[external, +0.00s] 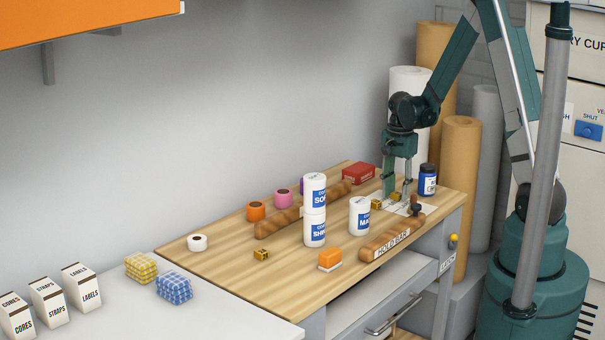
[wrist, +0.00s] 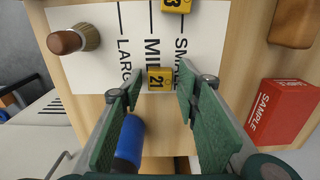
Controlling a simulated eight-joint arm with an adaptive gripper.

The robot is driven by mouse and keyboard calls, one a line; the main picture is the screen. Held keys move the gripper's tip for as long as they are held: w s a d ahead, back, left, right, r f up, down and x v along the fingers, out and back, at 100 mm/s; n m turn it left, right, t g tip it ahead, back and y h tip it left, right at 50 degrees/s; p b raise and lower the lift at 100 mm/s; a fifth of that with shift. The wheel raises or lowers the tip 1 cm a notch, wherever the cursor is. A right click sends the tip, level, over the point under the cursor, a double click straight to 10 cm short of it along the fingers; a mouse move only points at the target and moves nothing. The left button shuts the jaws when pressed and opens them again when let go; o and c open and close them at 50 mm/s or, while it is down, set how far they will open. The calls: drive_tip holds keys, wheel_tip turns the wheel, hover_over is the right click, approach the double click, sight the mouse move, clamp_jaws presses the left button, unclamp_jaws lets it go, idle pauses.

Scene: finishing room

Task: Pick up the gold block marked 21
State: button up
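In the wrist view the gold block marked 21 (wrist: 160,79) lies on a white card (wrist: 100,25) lettered LARGE, MID and SMALL, at the MID line near the card's edge. My gripper (wrist: 158,90) is open, with one green finger on each side of this block and visible gaps between. In the external view my gripper (external: 397,194) points down over the card, with block 21 (external: 397,197) low between its fingers. A second gold block (wrist: 176,4), its marking partly cut off, lies farther along the card; it also shows in the external view (external: 376,205).
A red SAMPLE box (wrist: 283,110) and a blue jar (wrist: 130,140) flank my gripper. A brown-topped, brush-like tool (wrist: 68,41) stands on the card's corner. White canisters (external: 314,228), the HOLD BAR (external: 392,239) and another gold block (external: 262,254) are on the bench.

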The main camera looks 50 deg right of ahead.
sight(397, 193)
drive_tip(key=c, duration=0.8)
drive_tip(key=shift+o, duration=0.2)
drive_tip(key=shift+r, duration=0.15)
wheel_tip(397, 193, up, 10)
drive_tip(key=p, duration=0.1)
drive_tip(key=shift+p, duration=0.4)
